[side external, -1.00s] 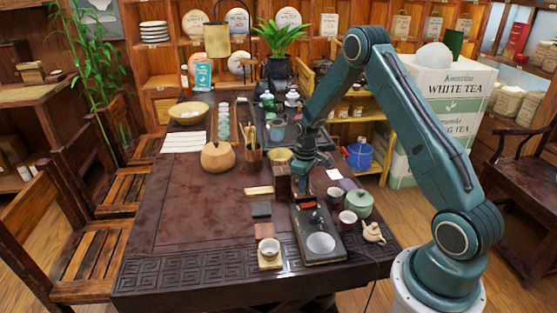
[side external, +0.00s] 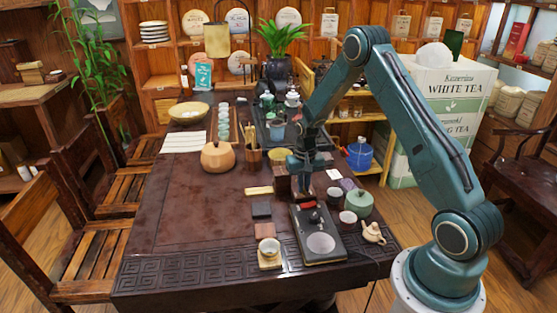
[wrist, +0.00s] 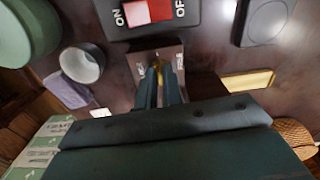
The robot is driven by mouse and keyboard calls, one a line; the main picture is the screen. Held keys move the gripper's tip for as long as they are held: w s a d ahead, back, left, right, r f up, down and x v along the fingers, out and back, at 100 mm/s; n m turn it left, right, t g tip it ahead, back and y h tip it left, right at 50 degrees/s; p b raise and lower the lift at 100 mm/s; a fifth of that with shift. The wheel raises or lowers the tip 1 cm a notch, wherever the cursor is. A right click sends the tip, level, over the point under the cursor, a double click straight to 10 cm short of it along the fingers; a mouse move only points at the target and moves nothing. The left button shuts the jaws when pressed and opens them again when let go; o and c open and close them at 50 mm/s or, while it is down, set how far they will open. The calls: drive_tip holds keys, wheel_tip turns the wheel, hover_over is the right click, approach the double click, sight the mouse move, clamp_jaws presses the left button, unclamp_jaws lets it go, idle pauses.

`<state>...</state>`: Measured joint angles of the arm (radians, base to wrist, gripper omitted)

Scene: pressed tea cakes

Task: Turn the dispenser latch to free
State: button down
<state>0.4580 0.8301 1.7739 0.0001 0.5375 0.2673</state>
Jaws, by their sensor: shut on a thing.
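The dispenser (wrist: 148,50) is a small brown box in the wrist view, with pale lettering on both sides of its top that is too blurred to read. Its latch (wrist: 157,64) is a small gold-coloured piece, mostly hidden between my fingers. My gripper (wrist: 161,74) is shut on the latch, its fingers pointing at the dispenser. In the side external view my gripper (side external: 303,172) is low over the table beside dark brown blocks, and the latch cannot be made out there. The latch's exact angle is hard to tell.
A black device (side external: 319,243) with a red ON/OFF switch (wrist: 147,12) lies close by. Cups (side external: 334,195), a green lidded pot (side external: 358,201) and a small teapot (side external: 373,232) stand to its right. The table's left half (side external: 180,220) is mostly clear.

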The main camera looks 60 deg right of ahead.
drive_tip(key=shift+m, duration=0.4)
drive_tip(key=c, duration=1.5)
unclamp_jaws()
drive_tip(key=shift+c, duration=0.2)
drive_tip(key=shift+r, duration=0.15)
wheel_tip(320, 180, up, 14)
drive_tip(key=shift+f, duration=0.2)
drive_tip(key=shift+r, duration=0.1)
